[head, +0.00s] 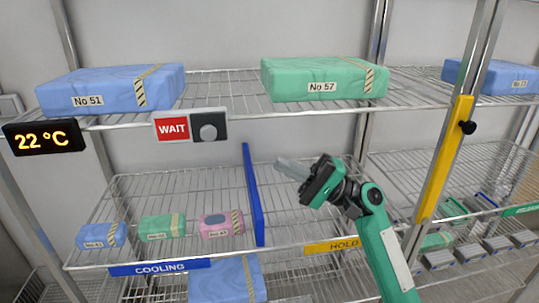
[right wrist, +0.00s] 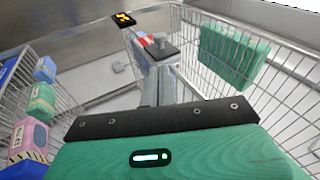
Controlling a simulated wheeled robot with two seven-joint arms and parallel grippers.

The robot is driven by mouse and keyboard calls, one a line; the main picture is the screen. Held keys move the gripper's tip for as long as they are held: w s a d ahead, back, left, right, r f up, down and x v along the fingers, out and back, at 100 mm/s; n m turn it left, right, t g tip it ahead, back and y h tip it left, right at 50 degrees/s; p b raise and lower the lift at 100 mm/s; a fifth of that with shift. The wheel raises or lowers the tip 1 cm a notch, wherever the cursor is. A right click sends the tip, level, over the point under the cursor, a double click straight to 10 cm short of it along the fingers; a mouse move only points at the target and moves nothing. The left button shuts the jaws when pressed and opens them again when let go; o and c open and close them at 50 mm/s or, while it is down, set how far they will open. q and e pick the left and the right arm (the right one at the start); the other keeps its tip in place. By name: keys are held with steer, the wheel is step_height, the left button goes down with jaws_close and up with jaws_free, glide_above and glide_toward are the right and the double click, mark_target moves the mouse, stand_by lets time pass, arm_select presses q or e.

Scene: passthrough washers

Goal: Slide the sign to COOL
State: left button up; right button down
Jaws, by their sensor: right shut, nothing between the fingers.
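The sliding sign (head: 172,128) hangs on the front edge of the upper shelf. Its red face reads WAIT, and a dark grey slider with a round knob (head: 208,131) covers its right part. It also shows in the right wrist view (right wrist: 146,40), beyond the fingertips. My right gripper (head: 281,166) is shut and empty, to the right of and below the knob, apart from it. Its fingers (right wrist: 158,78) point toward the sign in the wrist view. My left gripper is not in view. The word COOL is not visible.
A display (head: 43,137) reads 22 °C at left. The upper shelf holds blue No 51 (head: 112,88) and green No 57 (head: 323,80) packs. Below, a blue divider (head: 253,195) separates COOLING (head: 160,267) from HOLD (head: 338,246). A yellow post strip (head: 442,165) stands at right.

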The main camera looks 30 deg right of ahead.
steer(key=p, duration=0.6)
glide_toward(209, 131)
steer(key=w+x, duration=0.1)
steer(key=x, duration=0.2)
steer(key=shift+w+a+r+p, duration=0.15)
steer(key=shift+w+a+p, duration=0.1)
steer(key=shift+a+p, duration=0.55)
steer(key=shift+a, duration=0.1)
steer(key=w+a+b, duration=0.2)
steer(key=a, duration=0.5)
steer(key=shift+a+b, duration=0.2)
steer(key=shift+b, duration=0.2)
